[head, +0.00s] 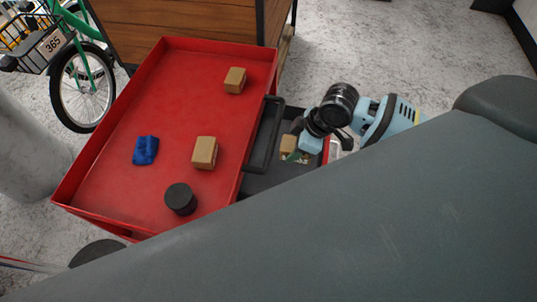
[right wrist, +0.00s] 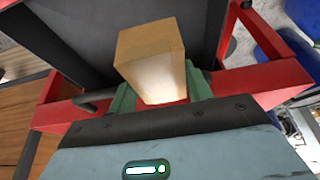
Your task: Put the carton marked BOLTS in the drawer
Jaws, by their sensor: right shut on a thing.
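My right gripper (head: 293,152) is shut on a small brown carton (head: 288,143) beside the right side of the red cart. In the right wrist view the carton (right wrist: 152,62) sits between the green fingers of the gripper (right wrist: 160,92), with a pale face towards the camera. I cannot read a marking on it. The dark grey drawer (head: 268,178) is pulled out from the cart, and the carton appears over its open inside (right wrist: 75,35). I cannot tell whether the carton touches the drawer floor. My left gripper is not in view.
The red cart top (head: 185,90) holds two more brown cartons (head: 235,80) (head: 205,152), a blue crumpled item (head: 145,150) and a black round container (head: 180,198). A black handle (head: 263,135) runs along its right edge. A green bike (head: 85,75) stands at back left.

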